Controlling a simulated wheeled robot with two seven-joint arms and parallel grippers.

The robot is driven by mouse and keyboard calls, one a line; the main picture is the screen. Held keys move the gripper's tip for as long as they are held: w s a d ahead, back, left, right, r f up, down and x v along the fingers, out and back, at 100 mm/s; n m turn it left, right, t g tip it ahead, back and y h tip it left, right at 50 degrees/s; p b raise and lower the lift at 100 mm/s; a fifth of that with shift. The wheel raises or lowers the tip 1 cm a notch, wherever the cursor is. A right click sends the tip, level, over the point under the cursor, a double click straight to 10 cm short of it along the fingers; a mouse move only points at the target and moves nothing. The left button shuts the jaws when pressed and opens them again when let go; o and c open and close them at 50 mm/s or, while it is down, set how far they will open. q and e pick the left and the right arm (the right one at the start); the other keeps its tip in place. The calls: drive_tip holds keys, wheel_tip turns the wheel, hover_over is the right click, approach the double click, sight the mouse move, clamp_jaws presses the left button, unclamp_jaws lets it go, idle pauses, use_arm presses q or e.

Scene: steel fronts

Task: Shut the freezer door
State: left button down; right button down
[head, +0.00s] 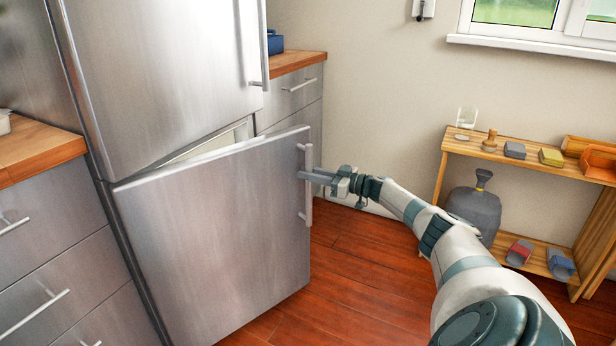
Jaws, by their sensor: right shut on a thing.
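The freezer door (225,230) is the lower steel door of the tall fridge. It stands ajar, its right edge swung out from the body, with a gap showing along its top. Its vertical bar handle (308,205) is at the right edge. My right gripper (309,176) is at the upper part of this handle, shut on it. The fridge's upper door (165,70) looks shut. The inside of the freezer is mostly hidden behind the door; a pale strip of it (215,142) shows above. My left gripper is not in view.
Steel drawers with wooden tops stand left (60,270) and behind right (292,88) of the fridge. A wooden shelf (475,147) with small items and a grey jug (474,210) stand at the right wall. Red wooden floor (350,270) is clear before the door.

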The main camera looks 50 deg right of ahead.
idle(0.3)
drive_tip(key=c, duration=1.9)
unclamp_jaws()
drive_tip(key=shift+s, duration=0.15)
